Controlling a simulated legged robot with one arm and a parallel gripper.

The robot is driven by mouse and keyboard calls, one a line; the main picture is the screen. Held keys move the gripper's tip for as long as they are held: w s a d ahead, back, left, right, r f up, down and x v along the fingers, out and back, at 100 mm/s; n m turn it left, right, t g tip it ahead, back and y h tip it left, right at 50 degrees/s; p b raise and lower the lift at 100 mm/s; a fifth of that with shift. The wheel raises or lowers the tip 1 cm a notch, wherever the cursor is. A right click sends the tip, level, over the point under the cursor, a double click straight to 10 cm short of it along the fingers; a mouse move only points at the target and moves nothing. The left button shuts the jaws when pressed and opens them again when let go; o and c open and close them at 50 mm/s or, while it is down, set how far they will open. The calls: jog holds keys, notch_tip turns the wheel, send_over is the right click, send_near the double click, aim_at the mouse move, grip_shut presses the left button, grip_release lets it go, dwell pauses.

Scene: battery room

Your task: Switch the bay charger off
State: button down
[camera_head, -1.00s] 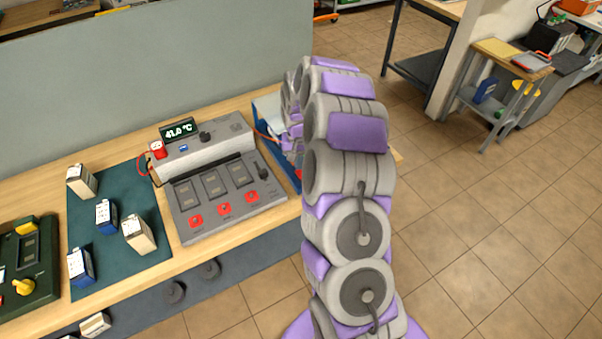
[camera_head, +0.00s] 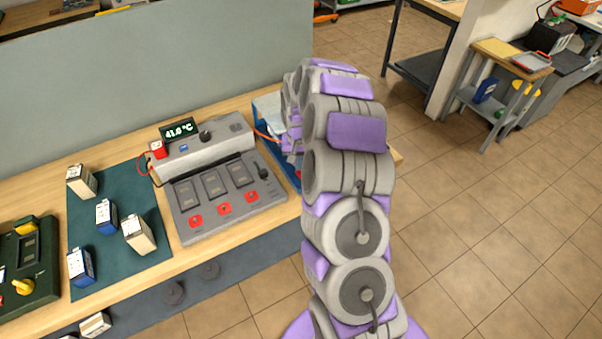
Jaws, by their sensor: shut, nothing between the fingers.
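The grey bay charger (camera_head: 180,220) sits on the wooden bench. It has several dark bay windows (camera_head: 213,183), a row of red buttons (camera_head: 224,209) along its front and a small black lever or switch (camera_head: 262,171) at its right side. Its raised back part carries a black knob (camera_head: 205,136), and a display (camera_head: 180,130) above it reads about 41.0 °C. My arm rises at the middle of the picture and bends over beyond the charger's right side. My gripper is hidden behind my own arm links.
A teal mat (camera_head: 150,193) left of the charger holds several white and blue battery blocks. A dark green device (camera_head: 28,262) with a yellow knob stands at the far left. A blue-walled bin (camera_head: 268,108) stands behind my arm. A grey panel (camera_head: 150,70) backs the bench.

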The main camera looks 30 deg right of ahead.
jog(key=shift+f, duration=0.55)
jog(key=shift+r, duration=0.1)
dwell(0.3)
jog(key=shift+r+p, duration=1.25)
jog(key=shift+r, duration=2.15)
